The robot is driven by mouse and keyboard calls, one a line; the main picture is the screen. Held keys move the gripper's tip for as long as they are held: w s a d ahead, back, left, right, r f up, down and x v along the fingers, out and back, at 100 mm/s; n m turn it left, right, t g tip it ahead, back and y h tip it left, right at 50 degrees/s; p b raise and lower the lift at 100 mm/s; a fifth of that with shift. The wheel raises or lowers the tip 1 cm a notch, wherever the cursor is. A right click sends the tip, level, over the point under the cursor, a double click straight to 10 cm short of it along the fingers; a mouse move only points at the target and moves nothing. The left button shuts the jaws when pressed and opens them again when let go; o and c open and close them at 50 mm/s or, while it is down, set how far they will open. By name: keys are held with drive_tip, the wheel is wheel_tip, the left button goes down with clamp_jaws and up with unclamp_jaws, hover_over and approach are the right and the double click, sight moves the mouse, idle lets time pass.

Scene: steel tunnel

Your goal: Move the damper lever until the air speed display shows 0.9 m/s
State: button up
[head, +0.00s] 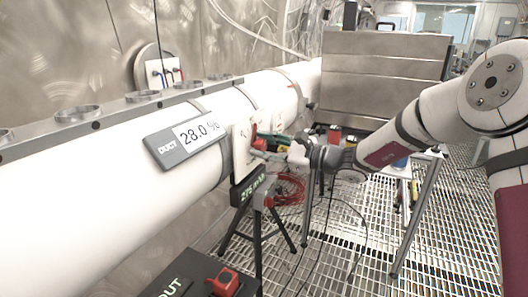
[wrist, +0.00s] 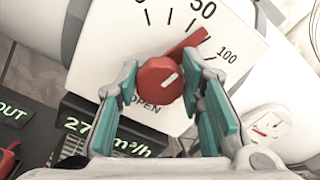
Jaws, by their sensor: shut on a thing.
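The red damper lever (wrist: 160,82) is a round knob with a pointer on a white dial plate (wrist: 235,55), which also shows on the duct in the head view (head: 241,150). Its pointer (wrist: 190,43) lies between the 50 and 100 marks. My gripper (wrist: 160,84) has its teal fingers on both sides of the knob and is shut on it; it also shows in the head view (head: 264,148). A display (head: 252,190) below the plate reads about 275 m³/h; it is partly hidden in the wrist view. No display in m/s is visible.
A grey DUCT display (head: 186,135) on the white duct (head: 85,205) reads 28.0 %. A dark box (head: 190,276) marked OUT with a red part stands at the bottom. A steel box (head: 385,75) stands behind.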

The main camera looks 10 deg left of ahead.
drive_tip(key=shift+f+n+b, duration=0.1)
drive_tip(key=shift+n+b, duration=1.35)
drive_tip(key=shift+n, duration=0.15)
drive_tip(key=o, duration=1.2)
drive_tip(key=shift+c, duration=0.2)
drive_tip(key=v, duration=1.2)
